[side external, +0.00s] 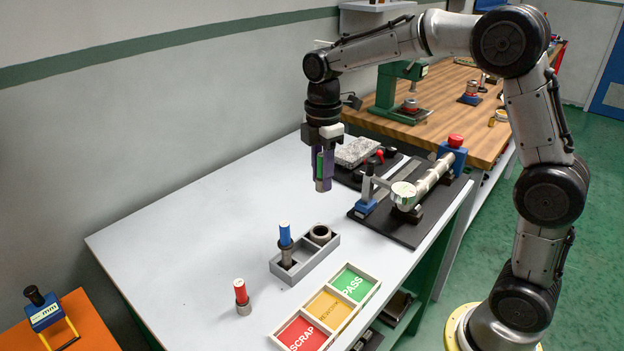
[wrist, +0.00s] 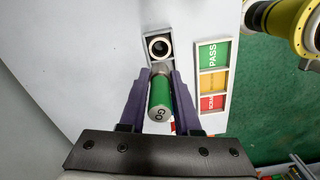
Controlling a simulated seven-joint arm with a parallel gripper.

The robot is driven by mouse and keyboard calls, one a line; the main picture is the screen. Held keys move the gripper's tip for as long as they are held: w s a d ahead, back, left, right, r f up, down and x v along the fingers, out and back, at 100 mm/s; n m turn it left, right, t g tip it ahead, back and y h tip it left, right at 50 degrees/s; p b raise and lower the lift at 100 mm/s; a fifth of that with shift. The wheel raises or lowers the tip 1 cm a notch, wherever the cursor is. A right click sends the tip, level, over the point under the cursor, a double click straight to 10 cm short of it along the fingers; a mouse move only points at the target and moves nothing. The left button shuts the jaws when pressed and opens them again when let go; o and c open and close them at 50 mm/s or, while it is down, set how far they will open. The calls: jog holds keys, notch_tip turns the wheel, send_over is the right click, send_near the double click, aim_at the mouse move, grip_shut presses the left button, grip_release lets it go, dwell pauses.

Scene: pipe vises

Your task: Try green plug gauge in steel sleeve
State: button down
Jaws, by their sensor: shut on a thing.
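My gripper (side external: 322,172) is shut on the green plug gauge (side external: 319,163), holding it in the air above the white table. The sleeve's dark bore also shows in the wrist view (wrist: 159,47), beyond the gauge. The gauge is well apart from the sleeve.
A blue-handled gauge (side external: 285,234) stands upright in the holder's other compartment. A red-handled gauge (side external: 241,291) stands on the table to the left. A tray (side external: 357,311) with PASS, yellow and SCRAP sections lies in front. A vise (side external: 418,185) on a black plate stands right.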

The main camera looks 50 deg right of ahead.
jog(key=shift+a+f, duration=0.1)
jog(key=shift+f, duration=5.25)
jog(key=shift+f, duration=0.9)
jog(key=c, duration=0.9)
grip_release()
jog(key=shift+c, duration=0.2)
